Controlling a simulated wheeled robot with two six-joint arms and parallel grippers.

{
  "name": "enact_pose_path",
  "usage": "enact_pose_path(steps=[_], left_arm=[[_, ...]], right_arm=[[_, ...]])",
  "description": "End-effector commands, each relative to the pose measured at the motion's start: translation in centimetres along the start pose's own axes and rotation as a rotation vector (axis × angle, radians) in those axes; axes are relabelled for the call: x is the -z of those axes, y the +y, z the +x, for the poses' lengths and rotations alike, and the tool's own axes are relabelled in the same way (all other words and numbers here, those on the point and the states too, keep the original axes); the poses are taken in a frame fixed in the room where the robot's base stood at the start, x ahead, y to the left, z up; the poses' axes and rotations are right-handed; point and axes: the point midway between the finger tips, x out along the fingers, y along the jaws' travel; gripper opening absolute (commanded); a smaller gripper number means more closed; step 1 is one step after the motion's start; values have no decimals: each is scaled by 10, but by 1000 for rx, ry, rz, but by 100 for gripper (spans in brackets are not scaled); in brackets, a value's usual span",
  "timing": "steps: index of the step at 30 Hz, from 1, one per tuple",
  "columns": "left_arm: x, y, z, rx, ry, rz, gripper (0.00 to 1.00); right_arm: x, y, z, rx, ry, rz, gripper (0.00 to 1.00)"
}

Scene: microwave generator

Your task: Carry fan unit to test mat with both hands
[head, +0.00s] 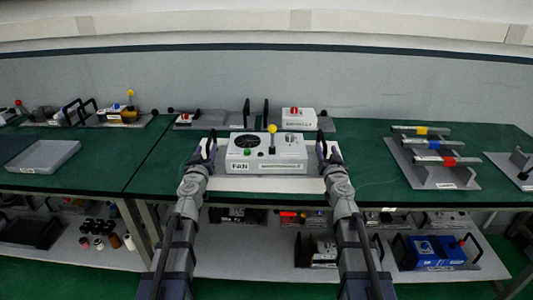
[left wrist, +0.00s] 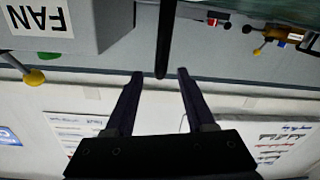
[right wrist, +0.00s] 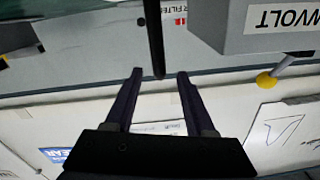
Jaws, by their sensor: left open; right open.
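The fan unit (head: 290,153) is a white box with a round fan grille, a green knob, a yellow-topped lever and a FAN label. It sits on a pale base plate (head: 268,185) at the front of the green bench. A black handle stands at each side. My left gripper (head: 206,150) is open at the left handle (left wrist: 166,35), whose bar end shows between its fingertips. My right gripper (head: 327,153) is open at the right handle (right wrist: 154,35), whose bar also shows between its fingertips. A dark flat patch (head: 12,147) lies at the far left; I cannot tell whether it is the test mat.
A grey tray (head: 43,157) lies on the left bench. More handled units, one with a red switch (head: 295,111), line the back.

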Motion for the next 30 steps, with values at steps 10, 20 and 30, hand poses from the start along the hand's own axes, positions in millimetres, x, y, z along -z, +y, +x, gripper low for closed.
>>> enact_pose_path(steps=[10,20,30], left_arm=[[0,0,8,-1,0,0,55],[0,0,50,-1,0,0,55],[0,0,79,0,0,0,55]], right_arm=[[0,0,8,1,0,0,55],[0,0,50,1,0,0,55],[0,0,79,1,0,0,55]])
